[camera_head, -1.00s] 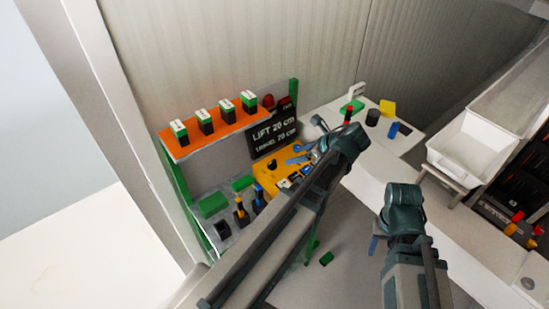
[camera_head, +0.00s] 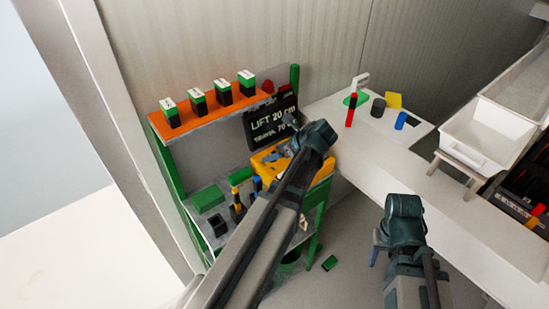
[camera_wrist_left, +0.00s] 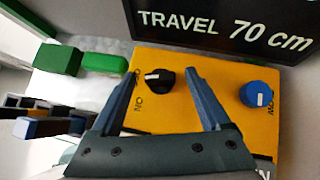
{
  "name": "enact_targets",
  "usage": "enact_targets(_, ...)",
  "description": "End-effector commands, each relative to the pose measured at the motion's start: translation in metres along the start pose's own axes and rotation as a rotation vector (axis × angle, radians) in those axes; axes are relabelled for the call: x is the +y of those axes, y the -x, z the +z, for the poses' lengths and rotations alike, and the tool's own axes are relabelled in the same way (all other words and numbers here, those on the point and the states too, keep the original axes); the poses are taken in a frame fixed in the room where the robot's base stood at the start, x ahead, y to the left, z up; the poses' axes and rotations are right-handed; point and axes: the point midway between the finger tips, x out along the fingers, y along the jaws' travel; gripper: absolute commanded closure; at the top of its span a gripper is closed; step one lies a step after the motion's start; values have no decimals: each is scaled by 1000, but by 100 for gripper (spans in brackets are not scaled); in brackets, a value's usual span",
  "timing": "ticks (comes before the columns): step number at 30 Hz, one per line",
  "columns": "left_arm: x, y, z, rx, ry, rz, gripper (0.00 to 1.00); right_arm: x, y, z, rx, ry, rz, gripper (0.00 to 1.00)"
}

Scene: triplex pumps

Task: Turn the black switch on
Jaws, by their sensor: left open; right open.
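The black switch (camera_wrist_left: 160,79) is a round knob on a yellow panel (camera_wrist_left: 176,122), seen in the left wrist view. In the head view the left gripper (camera_head: 288,150) is over the yellow box (camera_head: 263,166), and the knob is hidden. My right gripper (camera_head: 376,248) is open, low and away from the box.
A blue knob (camera_wrist_left: 257,94) sits right of the black one. A black sign (camera_head: 270,122) stands behind the box. Green blocks (camera_head: 208,199) and tools lie left on the shelf.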

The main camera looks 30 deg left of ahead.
Motion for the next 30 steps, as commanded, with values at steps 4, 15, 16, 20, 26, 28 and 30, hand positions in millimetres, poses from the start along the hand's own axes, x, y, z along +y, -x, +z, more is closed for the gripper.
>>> enact_targets(4, 0, -5, 0, 0, 1, 0, 20, 0, -4, 0, 0, 0, 0, 50)
enact_targets(15, 0, -5, 0, 0, 0, 0, 40, 0, -3, 0, 0, 0, 0, 50)
enact_targets(16, 0, -5, 0, 0, 0, 0, 45, 0, -3, 0, 0, 0, 0, 50)
enact_targets(20, 0, -5, 0, 0, 0, 0, 69, 0, -3, 0, 0, 0, 0, 50)
enact_targets(26, 0, -5, 0, 0, 0, 0, 100, 0, -3, 0, 0, 0, 0, 50)
enact_targets(28, 0, -5, 0, 0, 1, 1, 100, 0, -3, 0, 0, 0, 0, 50)
enact_targets(30, 0, -5, 0, 0, 4, 4, 100, 0, -3, 0, 0, 0, 0, 50)
